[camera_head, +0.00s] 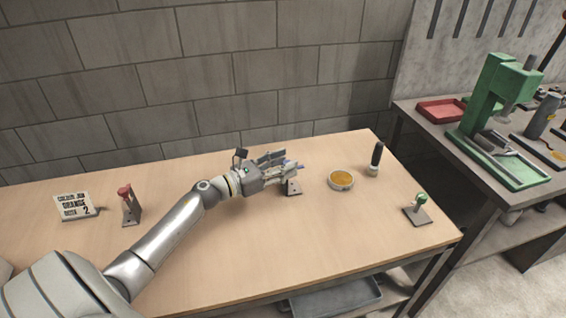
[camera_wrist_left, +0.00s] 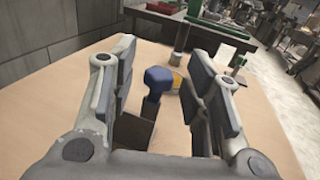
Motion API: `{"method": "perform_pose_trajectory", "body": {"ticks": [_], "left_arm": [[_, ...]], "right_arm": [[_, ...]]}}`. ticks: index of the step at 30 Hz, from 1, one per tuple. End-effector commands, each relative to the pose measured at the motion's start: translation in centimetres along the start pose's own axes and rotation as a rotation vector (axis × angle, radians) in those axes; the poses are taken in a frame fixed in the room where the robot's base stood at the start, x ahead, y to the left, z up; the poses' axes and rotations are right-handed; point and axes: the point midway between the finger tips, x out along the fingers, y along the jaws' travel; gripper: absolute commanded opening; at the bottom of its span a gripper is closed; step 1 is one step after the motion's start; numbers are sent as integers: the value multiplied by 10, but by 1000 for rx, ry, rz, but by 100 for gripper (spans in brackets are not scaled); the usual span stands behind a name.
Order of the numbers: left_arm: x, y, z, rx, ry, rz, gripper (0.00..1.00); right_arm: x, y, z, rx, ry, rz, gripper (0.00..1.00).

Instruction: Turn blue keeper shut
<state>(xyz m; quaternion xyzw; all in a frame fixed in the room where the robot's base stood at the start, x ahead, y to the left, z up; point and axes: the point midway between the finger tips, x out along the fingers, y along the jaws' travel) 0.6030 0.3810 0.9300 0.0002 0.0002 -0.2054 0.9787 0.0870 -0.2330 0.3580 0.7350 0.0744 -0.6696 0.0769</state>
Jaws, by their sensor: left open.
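The blue keeper (camera_wrist_left: 157,80) shows between my left gripper's fingers in the left wrist view, on a dark upright bracket (camera_wrist_left: 135,132). In the head view only a bit of its blue shows at the fingertips, and its bracket (camera_head: 293,188) stands on the table below them. My left gripper (camera_head: 286,163) is open, its fingers on either side of the keeper with gaps visible; it also shows in the left wrist view (camera_wrist_left: 160,92). I cannot tell whether a finger touches the keeper. My right gripper is not in view.
A red keeper (camera_head: 124,191) on its bracket and a sign (camera_head: 76,206) stand at left. A yellow-topped round dish (camera_head: 341,180), a dark-handled tool (camera_head: 376,158) and a green keeper (camera_head: 421,198) stand at right. The front middle of the wooden table (camera_head: 290,240) is clear.

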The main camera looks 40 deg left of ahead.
Motion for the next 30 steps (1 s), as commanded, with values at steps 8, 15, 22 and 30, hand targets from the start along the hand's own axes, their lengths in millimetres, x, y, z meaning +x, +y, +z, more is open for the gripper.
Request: {"method": "perform_pose_trajectory", "body": {"ticks": [8,15,22,30], "left_arm": [[1,0,0,0,0,0,44],[1,0,0,0,0,0,14],[1,0,0,-1,0,2,0],[1,-2,2,-3,0,68,0]], "right_arm": [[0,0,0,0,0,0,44],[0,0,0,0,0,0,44],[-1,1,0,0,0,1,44],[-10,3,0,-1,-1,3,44]]}}
